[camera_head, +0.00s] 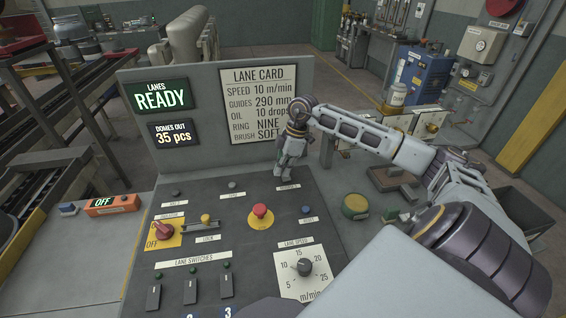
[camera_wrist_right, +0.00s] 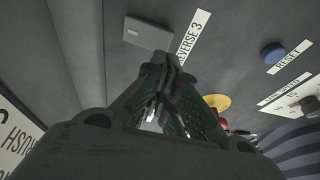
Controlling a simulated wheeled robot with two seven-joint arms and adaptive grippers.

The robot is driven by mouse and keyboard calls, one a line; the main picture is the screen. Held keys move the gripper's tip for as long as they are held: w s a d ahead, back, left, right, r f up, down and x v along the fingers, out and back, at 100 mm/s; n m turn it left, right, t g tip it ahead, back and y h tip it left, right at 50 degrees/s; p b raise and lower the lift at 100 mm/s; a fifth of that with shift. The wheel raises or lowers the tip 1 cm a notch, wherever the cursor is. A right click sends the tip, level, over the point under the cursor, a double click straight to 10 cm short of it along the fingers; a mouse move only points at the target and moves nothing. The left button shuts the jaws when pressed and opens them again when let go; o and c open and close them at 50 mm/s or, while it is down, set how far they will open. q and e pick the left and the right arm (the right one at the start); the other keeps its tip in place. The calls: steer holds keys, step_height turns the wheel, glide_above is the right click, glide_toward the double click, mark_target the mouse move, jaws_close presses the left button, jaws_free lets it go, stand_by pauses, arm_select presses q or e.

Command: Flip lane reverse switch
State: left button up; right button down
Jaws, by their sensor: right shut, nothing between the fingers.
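My right gripper (camera_head: 284,180) is shut and empty, pointing down at the upper right of the sloped dark control panel (camera_head: 240,245). In the right wrist view, its closed fingertips (camera_wrist_right: 160,62) are beside a flat grey rectangular switch (camera_wrist_right: 148,32) and the white label "REVERSE 3" (camera_wrist_right: 190,38). The fingertips appear very near the switch's lower edge; I cannot tell whether they touch it. In the head view the gripper hides that switch. Three lane switches, left (camera_head: 153,297), middle (camera_head: 190,291) and right (camera_head: 226,285), sit at the panel's lower left. My left gripper is not in view.
A red mushroom button (camera_head: 260,210) is just below-left of the gripper, and a blue reset button (camera_head: 307,210) below-right. A speed knob (camera_head: 304,268) and a red rotary switch (camera_head: 160,229) are farther off. The upright board (camera_head: 218,110) stands behind the panel.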

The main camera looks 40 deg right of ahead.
steer(key=shift+f, duration=0.6)
steer(key=shift+s, duration=0.1)
steer(key=shift+s+a+f, duration=0.1)
steer(key=shift+s+f, duration=0.05)
steer(key=shift+f, duration=0.4)
steer(key=shift+r, duration=0.1)
steer(key=shift+w+d+r+p, duration=0.3)
steer(key=shift+w+r+p, duration=0.1)
steer(key=shift+w, duration=0.25)
stand_by(0.3)
